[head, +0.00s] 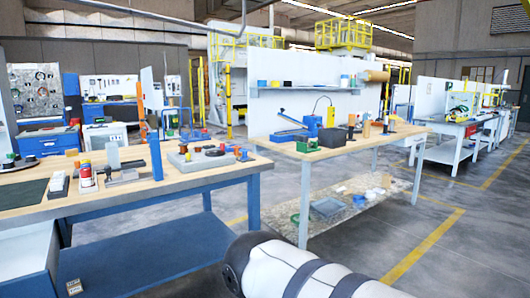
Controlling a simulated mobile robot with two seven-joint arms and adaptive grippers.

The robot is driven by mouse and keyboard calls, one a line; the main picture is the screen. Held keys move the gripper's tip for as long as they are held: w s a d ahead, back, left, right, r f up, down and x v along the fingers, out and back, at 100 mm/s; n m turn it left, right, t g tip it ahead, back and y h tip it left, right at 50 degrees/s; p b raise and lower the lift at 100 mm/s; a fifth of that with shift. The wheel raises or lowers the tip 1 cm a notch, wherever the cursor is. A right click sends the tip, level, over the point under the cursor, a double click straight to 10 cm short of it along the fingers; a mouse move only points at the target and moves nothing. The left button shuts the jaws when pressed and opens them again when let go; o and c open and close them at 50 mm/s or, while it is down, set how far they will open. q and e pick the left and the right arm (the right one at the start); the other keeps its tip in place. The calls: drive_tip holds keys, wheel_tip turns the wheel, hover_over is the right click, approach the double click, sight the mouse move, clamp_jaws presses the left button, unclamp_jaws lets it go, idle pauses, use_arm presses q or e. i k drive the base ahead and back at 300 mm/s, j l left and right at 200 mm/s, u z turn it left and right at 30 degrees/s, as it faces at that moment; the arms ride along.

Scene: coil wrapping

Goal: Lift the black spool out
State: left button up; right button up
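I look at two workbenches from a distance. On the left wooden bench (150,184) lies a grey tray or board (203,164) with several small coloured spool-like parts on it. A dark, low round part (215,153) among them may be the black spool, but it is too small to be sure. Another dark block (332,138) stands on the bench to the right; I cannot tell if it is a spool. Neither gripper shows. Only a white arm link of mine crosses the bottom of the view, well in front of the benches.
The right bench (380,140) carries a blue sealer-like tool (298,131) and small bottles; its lower shelf (345,205) holds a blue-grey tray and loose items. A dark mat (22,194) lies at far left. Grey floor with yellow lines (425,245) is open at right.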

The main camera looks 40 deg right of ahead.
sight(183, 147)
drive_tip(key=z, duration=0.8)
drive_tip(key=i+l+u, duration=0.1)
drive_tip(key=i+l, duration=0.25)
drive_tip(key=i+l+u, duration=0.15)
drive_tip(key=i+l, duration=0.15)
drive_tip(key=i+l+u, duration=0.1)
drive_tip(key=i+l, duration=0.2)
drive_tip(key=l, duration=0.2)
drive_tip(key=i+l+u, duration=0.1)
drive_tip(key=i+l, duration=0.2)
drive_tip(key=l, duration=0.15)
drive_tip(key=i+l+u, duration=0.1)
drive_tip(key=i+l, duration=0.2)
drive_tip(key=l, duration=0.15)
